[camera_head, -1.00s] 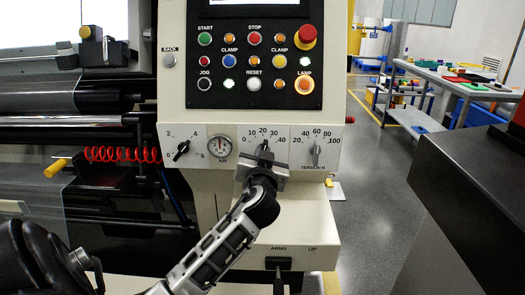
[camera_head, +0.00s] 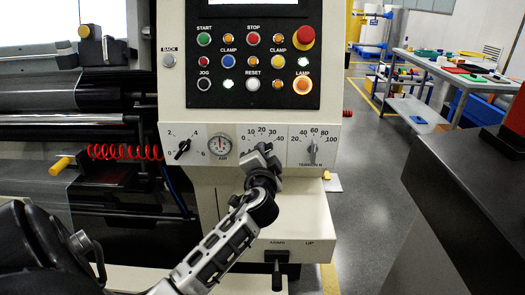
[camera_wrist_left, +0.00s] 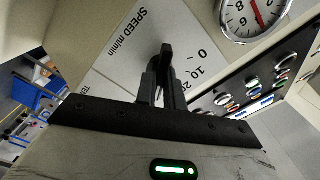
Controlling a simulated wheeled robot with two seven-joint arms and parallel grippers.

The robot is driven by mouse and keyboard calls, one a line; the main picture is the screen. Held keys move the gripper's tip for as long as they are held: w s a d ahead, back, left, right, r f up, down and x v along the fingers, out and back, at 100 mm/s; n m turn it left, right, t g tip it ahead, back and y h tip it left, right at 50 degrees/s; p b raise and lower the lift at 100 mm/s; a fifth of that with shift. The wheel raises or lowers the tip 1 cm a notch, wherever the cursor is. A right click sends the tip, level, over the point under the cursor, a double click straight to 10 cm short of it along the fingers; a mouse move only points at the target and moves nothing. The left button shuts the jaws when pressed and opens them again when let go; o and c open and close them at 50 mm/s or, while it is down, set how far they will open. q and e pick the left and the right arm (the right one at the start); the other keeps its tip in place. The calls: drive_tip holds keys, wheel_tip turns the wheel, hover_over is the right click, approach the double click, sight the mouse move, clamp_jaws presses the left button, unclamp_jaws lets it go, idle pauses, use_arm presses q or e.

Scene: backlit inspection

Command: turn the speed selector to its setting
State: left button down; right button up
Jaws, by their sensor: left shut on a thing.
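The speed selector (camera_wrist_left: 166,57) is a black knob on a white scale plate marked "SPEED m/min" in the left wrist view. In the head view its scale (camera_head: 262,134) runs from 0 to 40, in the middle of the row of dials. My left gripper (camera_wrist_left: 160,88) is shut on the knob, with a finger on each side of it. In the head view the left gripper (camera_head: 262,160) is tilted in front of the dial and hides the knob and its pointer. The exact setting cannot be read. My right gripper is not in view.
A black selector (camera_head: 183,149) and the air gauge (camera_head: 219,146) are left of the dial. The tension knob (camera_head: 312,151) is close on the right. Push buttons and a red mushroom button (camera_head: 304,37) are above. A black lever (camera_head: 276,268) sticks out below.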

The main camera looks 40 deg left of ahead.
use_arm(q)
drive_tip(key=shift+f, duration=0.15)
idle(0.4)
drive_tip(key=c, duration=1.5)
unclamp_jaws()
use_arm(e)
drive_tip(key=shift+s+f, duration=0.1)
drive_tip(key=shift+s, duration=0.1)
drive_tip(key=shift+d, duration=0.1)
use_arm(q)
drive_tip(key=b+v, duration=0.3)
drive_tip(key=v, duration=1.3)
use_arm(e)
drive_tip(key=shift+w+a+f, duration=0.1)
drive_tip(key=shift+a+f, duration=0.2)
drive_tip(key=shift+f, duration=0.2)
